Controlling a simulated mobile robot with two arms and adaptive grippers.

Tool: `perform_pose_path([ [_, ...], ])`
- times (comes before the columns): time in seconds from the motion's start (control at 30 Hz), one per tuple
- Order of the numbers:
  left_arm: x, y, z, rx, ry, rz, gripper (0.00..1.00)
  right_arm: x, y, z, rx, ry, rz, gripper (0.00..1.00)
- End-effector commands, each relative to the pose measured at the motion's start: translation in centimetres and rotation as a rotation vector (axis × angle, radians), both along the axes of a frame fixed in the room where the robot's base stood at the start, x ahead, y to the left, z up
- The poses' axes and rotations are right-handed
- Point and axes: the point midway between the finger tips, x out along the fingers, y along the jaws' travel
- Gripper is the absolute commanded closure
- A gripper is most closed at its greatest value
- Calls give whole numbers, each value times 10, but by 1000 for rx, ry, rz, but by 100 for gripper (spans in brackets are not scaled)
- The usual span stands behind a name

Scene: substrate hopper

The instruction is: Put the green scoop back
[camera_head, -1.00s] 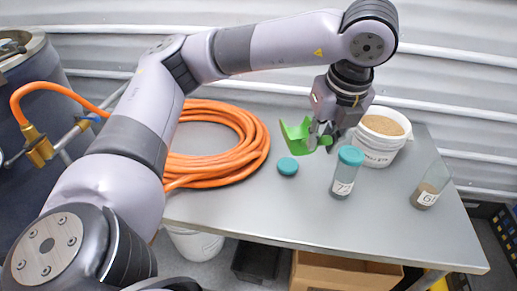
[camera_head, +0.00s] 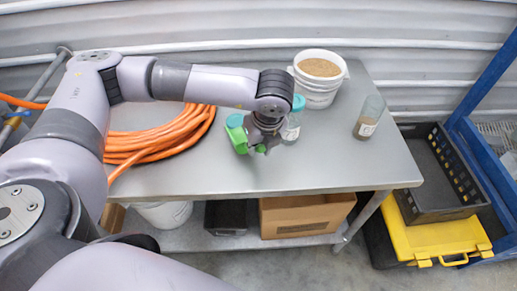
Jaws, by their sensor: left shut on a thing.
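The green scoop (camera_head: 238,139) is held by my left gripper (camera_head: 258,148), which is shut on it. The gripper and scoop are over the front middle of the metal table (camera_head: 330,160); I cannot tell how high above it. The gripper hides part of the scoop. The white bucket (camera_head: 316,94) of brown grainy substrate (camera_head: 319,67) stands behind and to the right of the gripper. My right gripper is not in view.
A teal-capped jar (camera_head: 293,122) is partly hidden behind the gripper. The table's right front is clear.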

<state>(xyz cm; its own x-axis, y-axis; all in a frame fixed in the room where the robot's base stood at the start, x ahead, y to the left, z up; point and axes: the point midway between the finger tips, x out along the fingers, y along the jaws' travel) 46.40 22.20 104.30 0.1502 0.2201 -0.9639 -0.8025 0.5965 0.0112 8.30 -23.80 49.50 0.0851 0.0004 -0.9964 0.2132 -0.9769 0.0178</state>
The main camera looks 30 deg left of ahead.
Motion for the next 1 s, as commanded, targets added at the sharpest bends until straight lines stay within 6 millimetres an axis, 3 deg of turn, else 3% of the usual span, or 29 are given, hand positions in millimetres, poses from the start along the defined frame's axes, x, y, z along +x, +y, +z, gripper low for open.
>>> perform_pose_path([
  [0.2, 0, 0, -26, 0, 2, 2, 100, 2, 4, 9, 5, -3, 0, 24],
  [0.63, 0, 0, -33, 0, 1, 1, 100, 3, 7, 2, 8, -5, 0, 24],
  [0.67, 0, 0, -31, 0, 1, 1, 79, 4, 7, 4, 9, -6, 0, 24],
  [0.93, 0, 0, -30, 0, 1, 1, 61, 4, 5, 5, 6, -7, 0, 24],
  [1.0, 0, 0, -30, 0, 1, 1, 61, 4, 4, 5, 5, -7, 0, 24],
])
